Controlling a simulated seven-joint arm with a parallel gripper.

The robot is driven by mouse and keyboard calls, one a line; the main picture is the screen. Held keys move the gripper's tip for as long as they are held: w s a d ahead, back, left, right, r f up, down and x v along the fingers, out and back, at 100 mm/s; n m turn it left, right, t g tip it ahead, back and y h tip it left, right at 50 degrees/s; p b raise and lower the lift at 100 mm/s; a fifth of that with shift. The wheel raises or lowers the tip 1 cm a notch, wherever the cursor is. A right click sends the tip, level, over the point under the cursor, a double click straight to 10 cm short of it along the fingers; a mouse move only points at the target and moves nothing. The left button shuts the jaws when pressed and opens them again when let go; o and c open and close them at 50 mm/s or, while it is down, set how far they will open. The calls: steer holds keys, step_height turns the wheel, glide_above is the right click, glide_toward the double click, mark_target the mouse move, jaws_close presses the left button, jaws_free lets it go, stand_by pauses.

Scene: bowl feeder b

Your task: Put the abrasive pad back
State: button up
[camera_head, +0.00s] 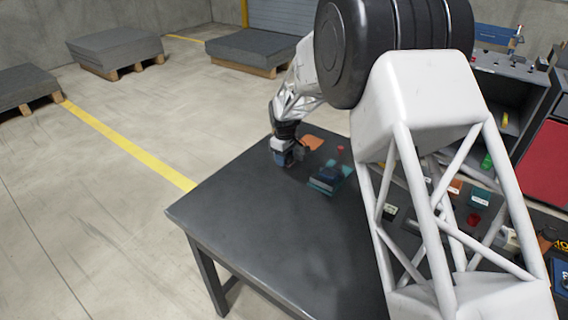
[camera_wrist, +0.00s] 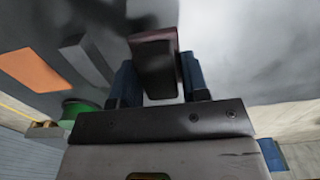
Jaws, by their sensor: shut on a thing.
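My gripper (camera_wrist: 158,80) is shut on a dark maroon block (camera_wrist: 155,50), which I take to be the abrasive pad. It sits between the two blue fingers in the wrist view and sticks out past their tips. In the head view my gripper (camera_head: 284,160) is over the far left part of the dark table (camera_head: 255,225). The pad cannot be made out there. Whether it touches the table is not clear. Labelled bins, one teal (camera_head: 480,197) and one orange (camera_head: 455,187), stand at the right, partly behind my arm.
An orange sheet (camera_head: 313,142) lies near my gripper and shows in the wrist view (camera_wrist: 30,70), beside a grey bar (camera_wrist: 87,65). A teal container (camera_head: 325,182) and a small red item (camera_head: 341,150) stand to its right. The table's front left is clear.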

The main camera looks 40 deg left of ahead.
steer(key=shift+w+a, duration=0.1)
steer(key=shift+w, duration=0.05)
steer(key=shift+w+a, duration=0.15)
steer(key=shift+a, duration=0.05)
steer(key=shift+f, duration=1.75)
steer(key=shift+f, duration=0.15)
steer(key=o, duration=1)
steer(key=shift+o, duration=0.2)
steer(key=shift+r, duration=6.15)
